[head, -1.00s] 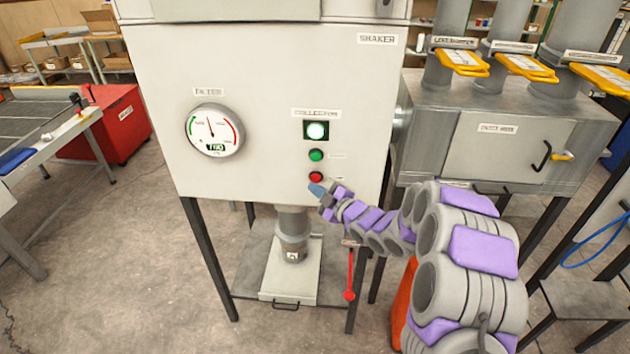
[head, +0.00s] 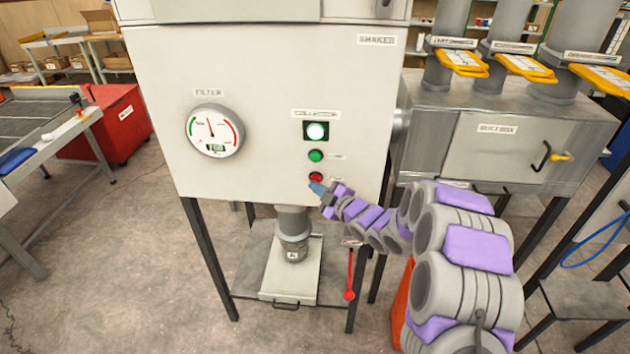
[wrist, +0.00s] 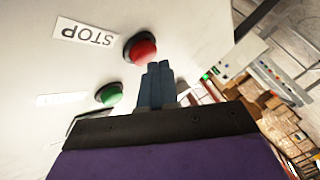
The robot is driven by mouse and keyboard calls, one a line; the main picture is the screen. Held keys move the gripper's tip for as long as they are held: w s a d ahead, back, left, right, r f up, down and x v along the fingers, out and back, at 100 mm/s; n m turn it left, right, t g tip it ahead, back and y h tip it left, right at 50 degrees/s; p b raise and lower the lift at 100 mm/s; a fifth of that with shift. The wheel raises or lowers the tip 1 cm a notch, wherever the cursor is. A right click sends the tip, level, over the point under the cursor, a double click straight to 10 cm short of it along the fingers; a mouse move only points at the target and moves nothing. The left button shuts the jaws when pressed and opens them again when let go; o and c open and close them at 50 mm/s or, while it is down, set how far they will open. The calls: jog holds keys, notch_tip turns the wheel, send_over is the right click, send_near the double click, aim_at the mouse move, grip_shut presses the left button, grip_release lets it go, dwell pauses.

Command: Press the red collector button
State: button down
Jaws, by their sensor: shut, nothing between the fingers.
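The red collector button (head: 316,177) is on the front panel of the shaker cabinet (head: 270,100), below the green button (head: 316,155) and a lit white-green lamp (head: 316,131). In the wrist view the red button (wrist: 140,48) sits beside a STOP label (wrist: 85,36), with the green button (wrist: 108,94) lower left. My gripper (head: 318,188) is shut and empty, its blue fingertips just below the red button in the head view. In the wrist view the closed fingertips (wrist: 156,70) appear right next to the red button's edge; I cannot tell if they touch it.
A filter gauge (head: 214,130) is on the panel's left. A red-handled lever (head: 350,294) hangs below the cabinet, near a collection pipe (head: 293,235). A grey duct box (head: 510,150) with yellow-handled gates stands at right. The floor at left is open.

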jog(key=shift+w, duration=0.55)
dwell(0.6)
jog(key=shift+s, duration=0.2)
jog(key=shift+s+b, duration=0.4)
jog(key=shift+s, duration=0.3)
jog(key=shift+s, duration=0.1)
jog(key=s+b, duration=0.3)
jog(key=s, duration=0.2)
jog(key=shift+a, duration=0.1)
dwell(0.3)
jog(key=shift+w, duration=0.1)
dwell(0.5)
